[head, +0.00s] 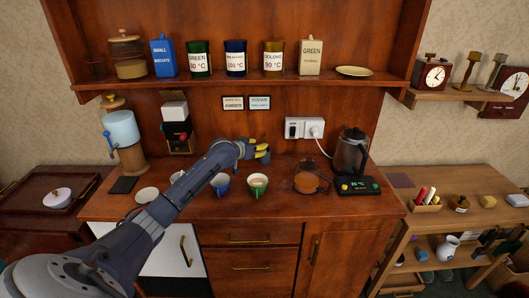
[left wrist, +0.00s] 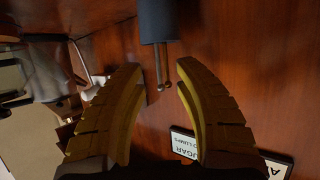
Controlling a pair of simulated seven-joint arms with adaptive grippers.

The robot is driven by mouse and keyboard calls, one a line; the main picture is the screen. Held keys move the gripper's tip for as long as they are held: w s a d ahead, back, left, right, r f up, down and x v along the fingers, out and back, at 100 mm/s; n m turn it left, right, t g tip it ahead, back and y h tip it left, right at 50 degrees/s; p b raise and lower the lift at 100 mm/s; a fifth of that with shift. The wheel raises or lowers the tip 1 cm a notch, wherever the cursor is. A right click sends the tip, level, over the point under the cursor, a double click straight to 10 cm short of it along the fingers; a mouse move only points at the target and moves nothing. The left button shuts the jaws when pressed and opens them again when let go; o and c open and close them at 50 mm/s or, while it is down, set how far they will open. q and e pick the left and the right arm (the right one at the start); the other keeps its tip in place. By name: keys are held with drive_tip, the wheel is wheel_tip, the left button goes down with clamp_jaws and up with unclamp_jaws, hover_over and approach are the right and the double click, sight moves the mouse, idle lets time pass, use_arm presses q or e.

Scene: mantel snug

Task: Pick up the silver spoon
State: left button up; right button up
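I cannot make out a silver spoon for certain in either view. My left gripper (head: 263,152) is raised above the wooden counter, in front of the back panel and above the cups. My right gripper is in neither view.
A blue cup (head: 220,184) and a green cup (head: 258,185) stand on the counter (head: 290,205) below my arm. Several tins line the shelf (head: 220,80) above.

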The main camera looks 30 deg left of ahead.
use_arm(q)
drive_tip(key=shift+x, duration=2.05)
drive_tip(key=shift+o, duration=0.3)
drive_tip(key=shift+d, duration=0.1)
clamp_jaws()
